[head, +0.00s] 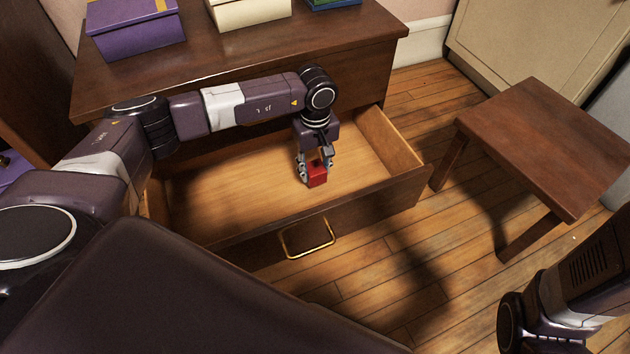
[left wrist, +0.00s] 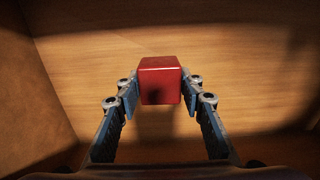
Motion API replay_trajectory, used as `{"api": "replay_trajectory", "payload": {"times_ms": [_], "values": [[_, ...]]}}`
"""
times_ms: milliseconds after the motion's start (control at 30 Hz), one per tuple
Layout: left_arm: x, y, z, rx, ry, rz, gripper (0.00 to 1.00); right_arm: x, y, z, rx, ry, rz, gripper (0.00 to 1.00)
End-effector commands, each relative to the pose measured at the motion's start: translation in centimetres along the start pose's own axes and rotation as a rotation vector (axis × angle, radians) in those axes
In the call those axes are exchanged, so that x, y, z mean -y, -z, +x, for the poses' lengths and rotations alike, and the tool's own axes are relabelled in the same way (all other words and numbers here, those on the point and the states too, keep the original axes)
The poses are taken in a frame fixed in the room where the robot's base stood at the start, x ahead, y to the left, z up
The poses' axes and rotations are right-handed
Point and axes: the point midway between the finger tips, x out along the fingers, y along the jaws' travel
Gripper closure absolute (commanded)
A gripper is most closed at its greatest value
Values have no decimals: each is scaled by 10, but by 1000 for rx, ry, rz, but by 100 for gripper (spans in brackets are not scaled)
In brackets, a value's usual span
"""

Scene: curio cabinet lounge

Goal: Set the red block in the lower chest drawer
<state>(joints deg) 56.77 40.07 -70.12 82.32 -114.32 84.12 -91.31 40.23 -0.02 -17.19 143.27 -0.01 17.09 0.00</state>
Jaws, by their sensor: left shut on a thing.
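The red block (head: 316,175) is held between the fingers of my left gripper (head: 315,168), inside the outline of the open chest drawer (head: 240,190). In the left wrist view the block (left wrist: 160,80) sits between both finger pads of the gripper (left wrist: 160,92), with the drawer's wooden floor (left wrist: 230,50) behind it. I cannot tell whether the block touches the floor. The drawer is pulled out and otherwise looks empty; a brass handle (head: 308,238) is on its front. My right gripper is not visible; only part of my right arm shows at the lower right.
The chest top (head: 220,60) carries a purple box (head: 135,30), a cream box (head: 248,10) and a partly seen blue-green item (head: 333,3). A small wooden table (head: 550,140) stands to the right. Plank floor (head: 390,275) is clear between drawer and table.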

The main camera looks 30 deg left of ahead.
Motion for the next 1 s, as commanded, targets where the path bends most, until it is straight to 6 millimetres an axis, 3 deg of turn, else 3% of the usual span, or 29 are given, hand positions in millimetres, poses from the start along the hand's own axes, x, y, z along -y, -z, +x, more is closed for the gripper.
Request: {"api": "replay_trajectory", "payload": {"times_ms": [300,700,733,867,1000], "values": [[0,0,39,1,0,1,89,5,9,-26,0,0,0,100],[0,0,42,0,0,1,89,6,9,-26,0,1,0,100],[0,0,41,0,0,1,62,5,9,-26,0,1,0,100],[0,0,41,0,0,1,48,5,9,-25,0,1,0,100],[0,0,41,0,0,1,47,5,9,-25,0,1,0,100]]}}
